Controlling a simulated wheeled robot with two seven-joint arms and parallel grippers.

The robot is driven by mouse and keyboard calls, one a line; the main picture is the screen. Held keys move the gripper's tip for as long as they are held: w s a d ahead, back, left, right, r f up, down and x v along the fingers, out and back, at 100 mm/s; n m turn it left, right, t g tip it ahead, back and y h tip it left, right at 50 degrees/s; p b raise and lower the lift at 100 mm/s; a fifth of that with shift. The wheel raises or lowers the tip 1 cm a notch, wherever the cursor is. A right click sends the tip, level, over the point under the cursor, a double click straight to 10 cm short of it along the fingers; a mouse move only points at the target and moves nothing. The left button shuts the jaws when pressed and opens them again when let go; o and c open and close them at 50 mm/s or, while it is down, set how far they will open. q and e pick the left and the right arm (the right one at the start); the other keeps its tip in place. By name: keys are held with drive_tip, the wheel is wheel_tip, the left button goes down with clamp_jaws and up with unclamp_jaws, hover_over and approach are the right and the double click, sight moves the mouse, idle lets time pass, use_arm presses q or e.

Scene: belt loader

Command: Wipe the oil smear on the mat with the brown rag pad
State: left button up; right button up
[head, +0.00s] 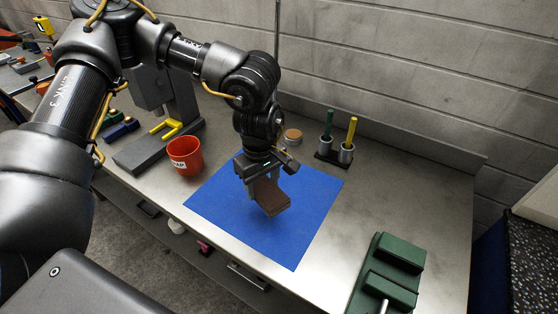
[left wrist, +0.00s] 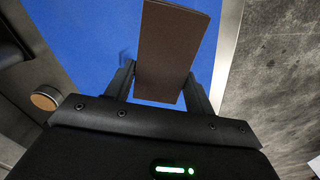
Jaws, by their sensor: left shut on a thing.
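The blue mat (head: 310,215) lies flat on the steel bench. My left gripper (head: 264,190) is over its middle, pointing down, shut on the brown rag pad (head: 273,199). In the left wrist view the pad (left wrist: 173,50) sits between the two fingers (left wrist: 160,78), with the blue mat (left wrist: 100,40) behind it. I cannot tell whether the pad touches the mat. I cannot make out the oil smear clearly; a faint darker spot shows on the mat beside the left finger in the wrist view. My right gripper is not in view.
A red cup (head: 185,156) stands left of the mat, beside a grey press-like stand (head: 150,150). A holder with green and yellow sticks (head: 335,150) and a round tan-topped tin (head: 293,136) stand behind. A green vise-like block (head: 388,270) is at front right.

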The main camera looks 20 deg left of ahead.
use_arm(q)
drive_tip(key=w+n+p, duration=0.2)
drive_tip(key=w+n, duration=0.4)
drive_tip(key=n, duration=1.1)
drive_tip(key=shift+d+n, duration=0.4)
